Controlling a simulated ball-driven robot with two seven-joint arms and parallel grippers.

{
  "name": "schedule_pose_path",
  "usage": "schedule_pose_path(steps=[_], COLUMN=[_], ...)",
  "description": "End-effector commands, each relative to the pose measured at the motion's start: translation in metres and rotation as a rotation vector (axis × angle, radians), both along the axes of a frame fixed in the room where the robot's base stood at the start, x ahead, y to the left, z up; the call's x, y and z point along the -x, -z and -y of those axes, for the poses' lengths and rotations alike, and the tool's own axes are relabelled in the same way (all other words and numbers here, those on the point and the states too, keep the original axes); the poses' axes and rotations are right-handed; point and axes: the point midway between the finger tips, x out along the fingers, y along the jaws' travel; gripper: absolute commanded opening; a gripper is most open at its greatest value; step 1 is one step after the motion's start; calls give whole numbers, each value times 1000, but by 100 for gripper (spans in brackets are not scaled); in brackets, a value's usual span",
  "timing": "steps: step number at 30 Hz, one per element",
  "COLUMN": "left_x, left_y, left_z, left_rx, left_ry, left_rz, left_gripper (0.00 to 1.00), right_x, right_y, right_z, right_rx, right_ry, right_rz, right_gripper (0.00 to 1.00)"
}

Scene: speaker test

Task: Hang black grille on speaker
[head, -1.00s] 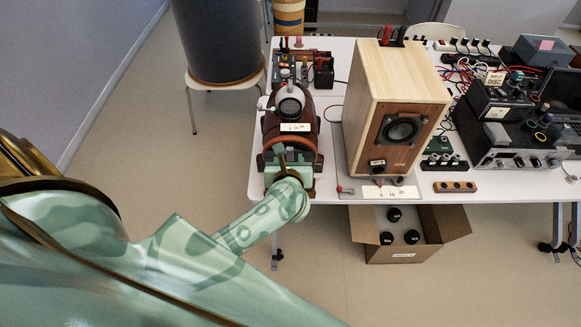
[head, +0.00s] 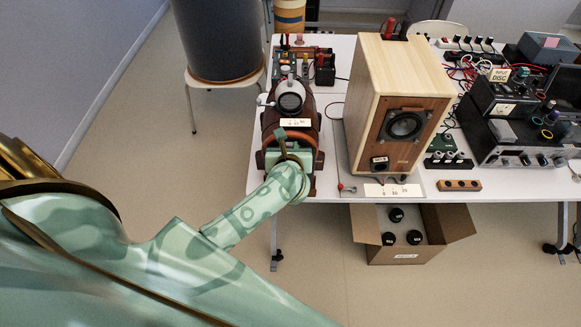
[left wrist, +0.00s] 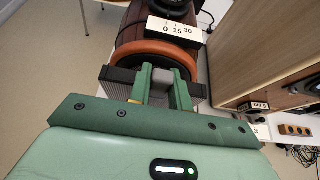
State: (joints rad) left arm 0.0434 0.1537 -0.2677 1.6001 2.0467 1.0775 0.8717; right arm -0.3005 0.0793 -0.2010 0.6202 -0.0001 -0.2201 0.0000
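The speaker (head: 400,90) is an upright pale wood box with a brown front and a dark round cone, standing on the table. A dark ribbed piece (left wrist: 120,82) lies in front of an orange ring; it may be the black grille, but I cannot tell for sure. My left gripper (head: 284,143) is at this piece, left of the speaker. In the left wrist view its two green fingers (left wrist: 162,84) stand apart, with a grey block between them; I see no clear grip on it. My right gripper is not in view.
A brown round-bodied device (head: 290,118) with an orange ring (left wrist: 158,50) stands beyond my left gripper. A cardboard box (head: 405,250) is under the table. Electronics (head: 510,130) and cables crowd the right. A large dark cylinder (head: 218,40) stands on a stool at the left.

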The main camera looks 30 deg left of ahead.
Motion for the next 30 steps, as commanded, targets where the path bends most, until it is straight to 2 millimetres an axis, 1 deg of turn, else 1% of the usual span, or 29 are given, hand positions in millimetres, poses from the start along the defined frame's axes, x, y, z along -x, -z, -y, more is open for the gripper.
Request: schedule_pose_path(steps=[13, 30], left_x=[0, 0], left_y=[-2, -29], left_z=[0, 0], left_rx=[0, 1], left_ry=[0, 0], left_rz=[0, 0], left_gripper=[0, 0], right_x=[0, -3], right_y=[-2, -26], right_z=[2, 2], right_rx=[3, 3], right_ry=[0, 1], right_rz=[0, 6], right_gripper=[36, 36])
